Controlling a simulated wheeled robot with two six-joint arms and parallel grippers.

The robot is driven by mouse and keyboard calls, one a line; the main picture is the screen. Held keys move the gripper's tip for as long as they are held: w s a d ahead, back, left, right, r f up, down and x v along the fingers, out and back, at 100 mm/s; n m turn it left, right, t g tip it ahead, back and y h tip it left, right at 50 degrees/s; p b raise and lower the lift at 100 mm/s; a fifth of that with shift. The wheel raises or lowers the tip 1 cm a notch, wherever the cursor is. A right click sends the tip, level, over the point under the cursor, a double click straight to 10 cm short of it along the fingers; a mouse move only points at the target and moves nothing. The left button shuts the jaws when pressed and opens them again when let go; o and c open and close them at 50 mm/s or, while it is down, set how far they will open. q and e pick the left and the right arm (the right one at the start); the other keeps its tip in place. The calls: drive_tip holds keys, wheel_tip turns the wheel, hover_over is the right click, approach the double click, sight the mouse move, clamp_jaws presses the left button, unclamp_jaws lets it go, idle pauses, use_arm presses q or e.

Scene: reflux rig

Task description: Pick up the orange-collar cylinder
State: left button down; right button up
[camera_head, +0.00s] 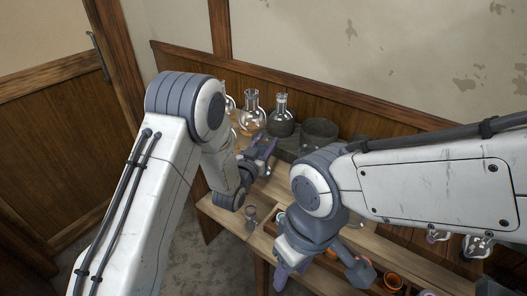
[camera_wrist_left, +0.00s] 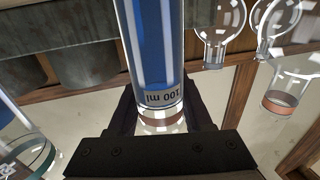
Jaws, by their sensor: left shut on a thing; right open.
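My left gripper (camera_head: 262,150) is shut on a clear glass cylinder. In the left wrist view the cylinder (camera_wrist_left: 153,60) stands out between the fingers (camera_wrist_left: 160,122), with an upside-down "100 ml" mark, a blue tint and an orange-brown band by the fingers. I take it for the orange-collar cylinder. In the head view the gripper is beside the dark containers at the back, and the cylinder is hard to make out there. My right gripper (camera_head: 322,266) is open, low over the front of the bench.
Round glass flasks (camera_head: 250,118) and a dark pot (camera_head: 319,132) stand along the back wall. A small glass vessel (camera_head: 251,214) stands near the bench's left edge. Orange-ringed items (camera_head: 392,281) lie at the front right. Another glass vessel with a green band (camera_wrist_left: 38,160) shows in the wrist view.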

use_arm(q)
drive_tip(key=shift+r, duration=0.2)
wheel_tip(320, 180, up, 10)
drive_tip(key=shift+f, duration=0.25)
idle(0.7)
idle(0.6)
drive_tip(key=shift+r, duration=0.15)
wheel_tip(320, 180, up, 5)
drive_tip(key=p, duration=0.3)
drive_tip(key=shift+a, duration=0.1)
